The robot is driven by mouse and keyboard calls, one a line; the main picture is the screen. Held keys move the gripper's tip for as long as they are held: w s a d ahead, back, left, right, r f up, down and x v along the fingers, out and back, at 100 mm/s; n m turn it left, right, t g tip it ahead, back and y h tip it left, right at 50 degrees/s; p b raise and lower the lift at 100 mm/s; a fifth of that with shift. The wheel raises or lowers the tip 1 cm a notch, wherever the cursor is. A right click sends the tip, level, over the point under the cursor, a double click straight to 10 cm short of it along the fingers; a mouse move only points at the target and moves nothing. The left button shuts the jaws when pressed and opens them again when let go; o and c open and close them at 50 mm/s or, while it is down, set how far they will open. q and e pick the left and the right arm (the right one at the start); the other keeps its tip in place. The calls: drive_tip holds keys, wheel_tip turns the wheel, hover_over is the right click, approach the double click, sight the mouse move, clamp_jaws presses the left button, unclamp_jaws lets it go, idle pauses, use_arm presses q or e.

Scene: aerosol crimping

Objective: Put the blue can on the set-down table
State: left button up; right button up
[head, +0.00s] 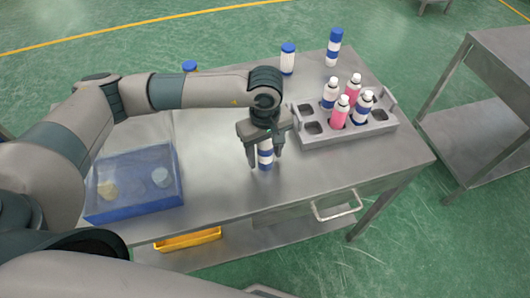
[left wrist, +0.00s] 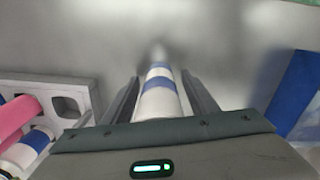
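My left gripper (head: 265,158) points down over the middle of the steel table (head: 215,185). A white can with blue bands (head: 265,161) stands upright between its fingers. In the left wrist view the can (left wrist: 158,95) lies between the two fingers (left wrist: 160,100), with a narrow gap on each side, so the gripper looks open around it. The can's top is hidden under the gripper in the head view. Whether its base touches the table is hard to tell. A second steel table (head: 495,50) stands at the right. Which table is the set-down table is not marked. My right gripper is not in view.
A grey rack (head: 310,137) holds several pink and blue-white cans right of the gripper. Two blue-and-white containers (head: 287,60) (head: 333,48) stand at the back. A blue bin (head: 135,207) is at the left. A floor gap separates the tables.

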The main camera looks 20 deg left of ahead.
use_arm(q)
drive_tip(key=shift+r, duration=0.1)
drive_tip(key=shift+r, duration=0.2)
wheel_tip(320, 180, up, 10)
drive_tip(key=b, duration=0.4)
drive_tip(key=shift+r+b, duration=0.2)
drive_tip(key=shift+b, duration=0.1)
drive_tip(key=shift+r, duration=0.65)
